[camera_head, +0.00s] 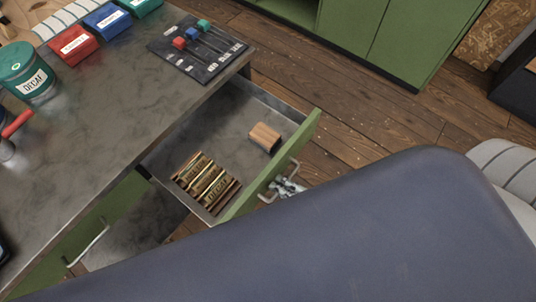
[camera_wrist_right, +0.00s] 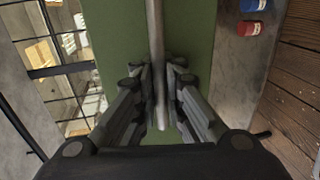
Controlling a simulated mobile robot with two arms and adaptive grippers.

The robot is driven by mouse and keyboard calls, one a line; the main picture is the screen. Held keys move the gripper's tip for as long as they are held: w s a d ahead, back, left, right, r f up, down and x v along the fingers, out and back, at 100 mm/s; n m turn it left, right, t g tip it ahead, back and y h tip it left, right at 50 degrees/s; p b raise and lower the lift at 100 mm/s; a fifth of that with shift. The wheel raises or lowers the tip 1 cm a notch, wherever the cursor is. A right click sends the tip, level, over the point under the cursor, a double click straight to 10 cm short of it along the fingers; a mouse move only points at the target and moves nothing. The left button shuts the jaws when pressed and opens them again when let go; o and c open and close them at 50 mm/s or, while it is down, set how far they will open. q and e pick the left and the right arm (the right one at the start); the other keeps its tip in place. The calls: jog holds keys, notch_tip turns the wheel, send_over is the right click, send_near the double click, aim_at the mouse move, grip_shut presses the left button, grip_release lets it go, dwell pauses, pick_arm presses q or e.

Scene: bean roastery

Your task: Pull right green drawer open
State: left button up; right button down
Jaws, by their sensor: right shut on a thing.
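The right green drawer (camera_head: 285,150) stands pulled out from the dark-topped counter, its inside showing. Its metal bar handle (camera_head: 268,198) is on the outer face of the green front. My right gripper (camera_head: 291,187) is at this handle, outside the front. In the right wrist view the handle (camera_wrist_right: 155,35) runs between the fingers of my right gripper (camera_wrist_right: 160,85), which are shut on it, with the green front (camera_wrist_right: 120,50) behind. A wooden block (camera_head: 265,137) and several labelled bars (camera_head: 206,183) lie in the drawer. My left gripper is not in view.
On the counter (camera_head: 120,110) stand a green DECAF tin (camera_head: 25,72), red (camera_head: 74,45) and blue (camera_head: 107,20) boxes, and a slider panel (camera_head: 198,46). Green cabinets (camera_head: 410,40) stand across the wooden floor (camera_head: 350,120). My own large arm link covers the lower part.

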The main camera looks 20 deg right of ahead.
jog(key=shift+s+d+r, duration=0.1)
jog(key=shift+s+d, duration=0.3)
jog(key=shift+s, duration=0.15)
jog(key=c, duration=1.7)
grip_release()
jog(key=v, duration=1.2)
